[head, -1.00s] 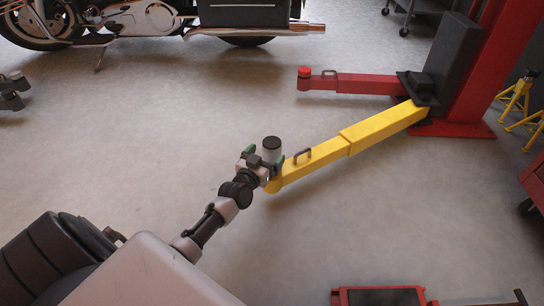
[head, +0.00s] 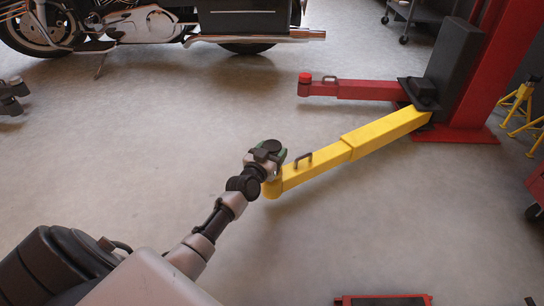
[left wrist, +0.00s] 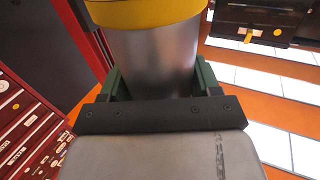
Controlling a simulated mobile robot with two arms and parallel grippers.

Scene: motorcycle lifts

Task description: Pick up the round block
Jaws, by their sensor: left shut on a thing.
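The round block is a grey metal cylinder. It shows in the left wrist view (left wrist: 152,62) between the green fingers, with a round yellow part at its far end. My left gripper (left wrist: 153,85) is shut on it. In the head view my left gripper (head: 266,155) is at the near, round end of the yellow lift arm (head: 385,134) and hides most of the block. I cannot tell whether the block touches the arm's end. My right gripper is not in view.
A red lift arm (head: 365,90) with a red pad lies behind the yellow one. Both meet a red post (head: 490,60) at the right. A motorcycle (head: 150,22) stands at the back left. A red-edged thing (head: 385,300) is at the bottom edge. Open floor lies between.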

